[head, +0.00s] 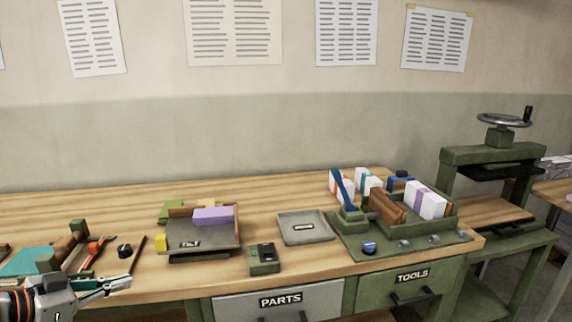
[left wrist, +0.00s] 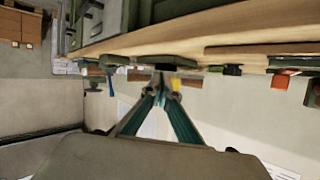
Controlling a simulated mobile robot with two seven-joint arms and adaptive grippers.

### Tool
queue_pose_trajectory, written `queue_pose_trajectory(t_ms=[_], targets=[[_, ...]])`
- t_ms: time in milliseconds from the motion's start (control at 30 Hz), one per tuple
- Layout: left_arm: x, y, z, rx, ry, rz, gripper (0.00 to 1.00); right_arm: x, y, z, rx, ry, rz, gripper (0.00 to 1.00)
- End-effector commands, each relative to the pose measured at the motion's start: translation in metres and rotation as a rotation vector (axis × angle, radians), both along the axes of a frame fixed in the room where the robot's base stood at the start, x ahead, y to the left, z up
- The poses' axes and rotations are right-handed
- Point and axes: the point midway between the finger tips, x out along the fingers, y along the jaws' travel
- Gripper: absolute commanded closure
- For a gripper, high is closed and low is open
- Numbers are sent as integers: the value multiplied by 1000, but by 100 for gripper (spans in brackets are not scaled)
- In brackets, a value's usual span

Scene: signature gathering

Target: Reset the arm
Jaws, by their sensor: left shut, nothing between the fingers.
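My left gripper (head: 120,284) comes in at the lower left of the head view, over the front edge of the wooden workbench (head: 300,265). Its fingers are shut with nothing between them. In the left wrist view the shut left gripper (left wrist: 165,88) points toward the bench, which appears upside down there. My right gripper is in neither view.
On the bench stand a dark tray with a purple block (head: 213,215), a small green device (head: 264,259), a grey square tray (head: 305,228) and a green station with white bundles (head: 425,203). A green press (head: 500,150) stands at the right. Tools lie near my left gripper.

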Motion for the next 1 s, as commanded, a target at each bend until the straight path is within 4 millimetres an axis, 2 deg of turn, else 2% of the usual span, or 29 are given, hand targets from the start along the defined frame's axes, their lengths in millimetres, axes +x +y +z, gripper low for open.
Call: queue_pose_trajectory(t_ms=[33, 200, 300, 400, 500, 633, 800, 1000], targets=[[-12, -12, -28, 40, 28, -9, 100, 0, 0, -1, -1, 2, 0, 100], [-52, -40, -108, 217, 113, -18, 100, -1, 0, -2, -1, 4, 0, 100], [-76, -52, -145, 320, 156, -8, 100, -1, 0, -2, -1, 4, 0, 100], [-100, -60, -173, 420, 195, 18, 100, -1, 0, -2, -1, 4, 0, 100], [-122, -65, -191, 518, 231, 59, 100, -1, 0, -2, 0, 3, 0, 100], [-151, -64, -203, 637, 279, 133, 100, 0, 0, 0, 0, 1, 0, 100], [-180, -55, -203, 750, 330, 234, 100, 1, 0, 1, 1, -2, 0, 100], [-207, -43, -194, 842, 383, 342, 100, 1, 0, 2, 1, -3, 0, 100]])
